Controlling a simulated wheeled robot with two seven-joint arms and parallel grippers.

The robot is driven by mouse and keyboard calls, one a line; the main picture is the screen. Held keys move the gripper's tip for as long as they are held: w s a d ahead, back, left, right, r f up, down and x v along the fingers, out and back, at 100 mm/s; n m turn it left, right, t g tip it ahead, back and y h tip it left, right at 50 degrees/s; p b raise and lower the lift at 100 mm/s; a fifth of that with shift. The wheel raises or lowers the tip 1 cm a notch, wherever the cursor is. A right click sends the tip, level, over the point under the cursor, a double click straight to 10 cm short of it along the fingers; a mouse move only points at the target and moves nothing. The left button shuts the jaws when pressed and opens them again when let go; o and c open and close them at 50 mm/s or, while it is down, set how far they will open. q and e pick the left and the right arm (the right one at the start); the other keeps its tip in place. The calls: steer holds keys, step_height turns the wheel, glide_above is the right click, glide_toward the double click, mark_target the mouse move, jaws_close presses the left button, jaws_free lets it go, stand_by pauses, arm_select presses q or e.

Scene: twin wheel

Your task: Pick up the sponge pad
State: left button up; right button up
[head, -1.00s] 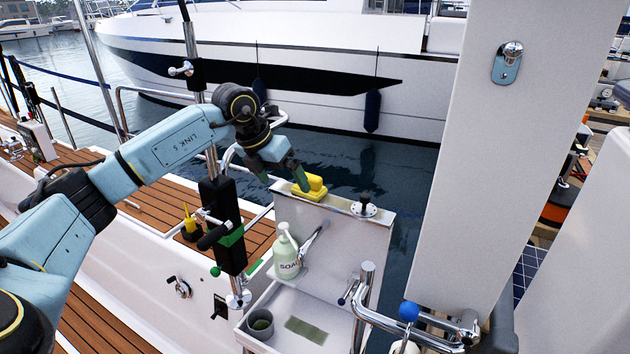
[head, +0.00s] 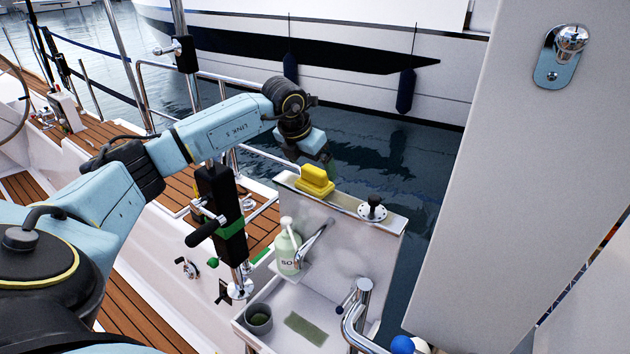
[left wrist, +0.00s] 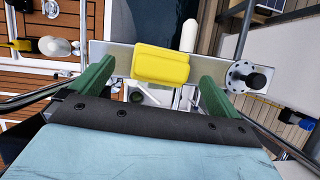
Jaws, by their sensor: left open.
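A yellow block with a raised top (head: 315,180), seemingly the sponge pad, sits on the narrow white ledge (head: 347,204) above the sink. It also shows in the left wrist view (left wrist: 161,65), lying across the ledge. My left gripper (head: 324,160) is open and empty, just above and behind the block in the head view. In the left wrist view its green fingers (left wrist: 158,70) stand apart on either side of the block. I cannot tell the height between them. A flat green pad (head: 306,329) lies in the sink basin. My right gripper is not in view.
A round deck fitting with a black knob (head: 372,208) stands on the ledge right of the block. A soap bottle (head: 287,250), a grey cup (head: 258,319) and a chrome tap (head: 357,308) are below. A black post (head: 221,215) stands left; water lies behind the ledge.

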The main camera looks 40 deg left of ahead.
mark_target(314, 170)
arm_select(q)
steer(key=x, duration=0.4)
steer(key=shift+w+d+f, duration=0.1)
steer(key=shift+d+f, duration=0.1)
steer(key=shift+w+f, duration=0.15)
steer(key=shift+f, duration=0.25)
steer(key=shift+c, duration=1.1)
steer(key=c, duration=0.9)
step_height(314, 170, up, 10)
steer(key=shift+r, duration=0.1)
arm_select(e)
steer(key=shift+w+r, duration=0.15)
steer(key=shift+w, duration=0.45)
